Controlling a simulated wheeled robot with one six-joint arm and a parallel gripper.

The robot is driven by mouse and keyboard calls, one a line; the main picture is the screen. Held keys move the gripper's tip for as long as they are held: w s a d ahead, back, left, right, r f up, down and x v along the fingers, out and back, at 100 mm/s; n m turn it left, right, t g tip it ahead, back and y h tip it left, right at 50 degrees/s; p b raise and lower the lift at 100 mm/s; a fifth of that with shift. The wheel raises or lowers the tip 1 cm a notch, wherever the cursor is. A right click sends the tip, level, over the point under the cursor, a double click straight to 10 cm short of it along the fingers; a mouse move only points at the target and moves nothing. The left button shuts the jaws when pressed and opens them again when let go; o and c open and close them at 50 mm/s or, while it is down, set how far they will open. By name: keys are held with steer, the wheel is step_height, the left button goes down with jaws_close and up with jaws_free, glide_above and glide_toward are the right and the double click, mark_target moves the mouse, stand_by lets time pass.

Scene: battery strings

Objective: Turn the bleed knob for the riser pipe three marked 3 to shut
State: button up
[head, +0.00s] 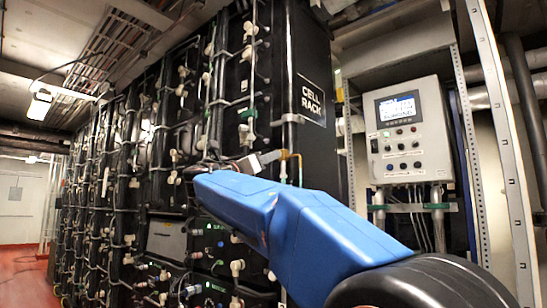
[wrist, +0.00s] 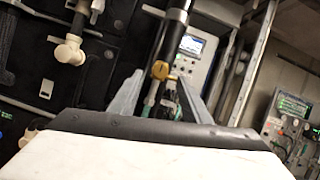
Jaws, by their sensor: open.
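My gripper (head: 266,158) is raised in front of the cell rack at its right end, pointing right. In the wrist view its two grey fingers (wrist: 161,92) are spread apart with nothing held between them. A brass fitting (wrist: 160,70) shows between and beyond the fingertips, below a dark vertical pipe (wrist: 174,38). A brass fitting (head: 290,155) also shows on the pipe just right of the gripper in the head view. I cannot tell whether it is the bleed knob. No mark 3 is readable.
The black cell rack (head: 312,95) carries many pipes and white fittings; a white elbow (wrist: 68,52) is at the wrist view's upper left. A grey control box (head: 408,130) hangs to the right, beside a metal upright (head: 497,110). Red floor (head: 22,275) is open at far left.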

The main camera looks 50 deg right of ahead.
steer(key=shift+x, duration=2.45)
steer(key=c, duration=1)
